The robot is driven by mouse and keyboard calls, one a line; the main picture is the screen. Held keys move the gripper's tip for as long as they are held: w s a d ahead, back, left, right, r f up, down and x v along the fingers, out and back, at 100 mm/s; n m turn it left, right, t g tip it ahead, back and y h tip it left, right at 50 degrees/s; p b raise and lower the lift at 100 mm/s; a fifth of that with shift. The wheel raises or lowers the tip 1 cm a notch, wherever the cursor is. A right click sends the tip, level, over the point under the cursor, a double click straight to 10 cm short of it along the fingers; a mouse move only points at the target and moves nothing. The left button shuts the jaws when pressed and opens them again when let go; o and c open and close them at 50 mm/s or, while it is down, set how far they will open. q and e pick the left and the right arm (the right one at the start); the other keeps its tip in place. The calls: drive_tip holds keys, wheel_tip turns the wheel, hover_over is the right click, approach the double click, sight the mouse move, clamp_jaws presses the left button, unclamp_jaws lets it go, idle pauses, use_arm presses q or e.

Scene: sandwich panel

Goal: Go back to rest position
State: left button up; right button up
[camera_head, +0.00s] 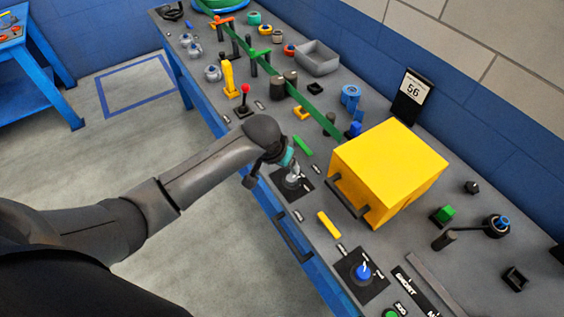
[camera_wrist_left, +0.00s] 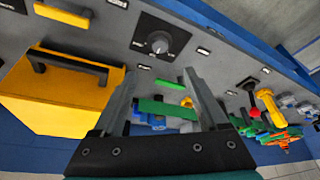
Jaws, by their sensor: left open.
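My left arm comes in from the left in the head view, and its gripper (camera_head: 285,168) hangs above the front edge of the grey panel (camera_head: 410,255). In the left wrist view the two fingers of the left gripper (camera_wrist_left: 160,76) are apart with nothing held between them. A grey knob on a black square plate (camera_wrist_left: 160,42) lies beyond the fingertips; in the head view the plate (camera_head: 294,190) is just below the gripper and partly hidden by it. My right gripper is in neither view.
A yellow box with a dark handle (camera_head: 390,165) stands right of the gripper. A yellow lever (camera_head: 229,78) and red-topped joystick (camera_head: 245,92) stand farther back. A blue knob (camera_head: 363,271) is nearer. Open floor (camera_head: 215,255) lies left of the panel.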

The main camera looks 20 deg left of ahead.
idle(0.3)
use_arm(q)
drive_tip(key=s+d+m+h, duration=0.1)
drive_tip(key=s+d, duration=0.3)
drive_tip(key=s, duration=0.7)
drive_tip(key=s+a+r+y, duration=0.1)
drive_tip(key=s+a+r, duration=0.15)
drive_tip(key=s, duration=0.35)
drive_tip(key=s+a+r, duration=0.2)
drive_tip(key=s+a, duration=0.1)
drive_tip(key=s, duration=0.4)
wheel_tip(320, 180, down, 31)
drive_tip(key=s+g+b, duration=0.1)
drive_tip(key=g+b, duration=0.1)
drive_tip(key=b, duration=0.8)
drive_tip(key=s+a+f+b, duration=0.1)
drive_tip(key=s+f+b, duration=0.3)
drive_tip(key=s+f, duration=0.4)
drive_tip(key=s+a+f+g+b, duration=0.1)
drive_tip(key=s+f+b, duration=0.3)
drive_tip(key=f, duration=1.1)
drive_tip(key=s, duration=0.3)
drive_tip(key=shift+s+f+y+b, duration=0.25)
drive_tip(key=shift+s+y+b, duration=0.05)
drive_tip(key=shift+s+b, duration=0.1)
